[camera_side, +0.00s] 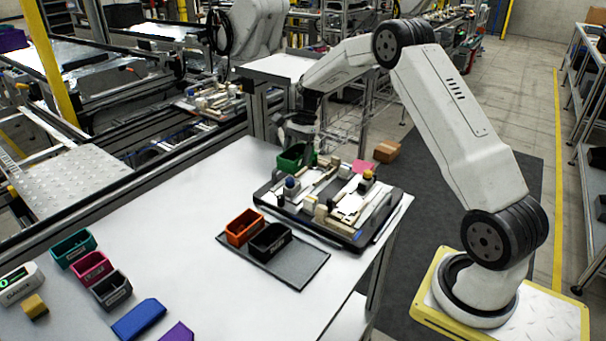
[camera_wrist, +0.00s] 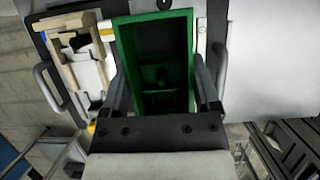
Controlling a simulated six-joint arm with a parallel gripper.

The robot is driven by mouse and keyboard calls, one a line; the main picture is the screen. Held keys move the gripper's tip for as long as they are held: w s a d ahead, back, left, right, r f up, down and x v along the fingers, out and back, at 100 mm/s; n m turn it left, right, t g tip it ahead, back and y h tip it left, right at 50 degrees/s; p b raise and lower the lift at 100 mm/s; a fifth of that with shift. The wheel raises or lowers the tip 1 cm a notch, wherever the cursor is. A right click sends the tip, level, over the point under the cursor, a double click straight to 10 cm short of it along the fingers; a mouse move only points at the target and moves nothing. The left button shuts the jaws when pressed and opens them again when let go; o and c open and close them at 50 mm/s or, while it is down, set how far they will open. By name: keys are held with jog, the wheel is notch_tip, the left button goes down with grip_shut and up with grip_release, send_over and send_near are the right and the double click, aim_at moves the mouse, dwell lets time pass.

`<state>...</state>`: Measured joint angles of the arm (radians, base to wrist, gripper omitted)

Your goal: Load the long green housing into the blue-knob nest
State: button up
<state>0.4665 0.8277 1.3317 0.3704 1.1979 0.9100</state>
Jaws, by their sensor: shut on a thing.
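The long green housing (camera_side: 291,159) is an open-topped box held in my gripper (camera_side: 301,141) at the far left edge of the fixture pallet (camera_side: 350,238). In the wrist view the housing (camera_wrist: 124,62) sits between the two fingers of my gripper (camera_wrist: 160,88), its open inside facing the camera. The blue knob (camera_side: 291,183) stands on the pallet's left part, just in front of the housing in the side view. A yellow knob (camera_side: 368,174) stands further right. I cannot tell how high the housing is above the pallet; its underside and the nest floor are hidden.
An orange bin (camera_side: 244,227) and a black bin (camera_side: 270,241) stand on a grey mat (camera_side: 300,271) before the pallet. Teal (camera_side: 73,248), crimson (camera_side: 91,267) and dark grey (camera_side: 111,289) bins stand at left. A cardboard box (camera_side: 387,151) lies behind. The mid-table is clear.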

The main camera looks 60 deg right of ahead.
jog(key=d, duration=0.9)
jog(key=shift+w+r, duration=0.35)
jog(key=shift+f, duration=0.1)
jog(key=shift+f, duration=3.7)
jog(key=shift+f, duration=1.1)
jog(key=o, duration=1.2)
jog(key=shift+v, duration=3.95)
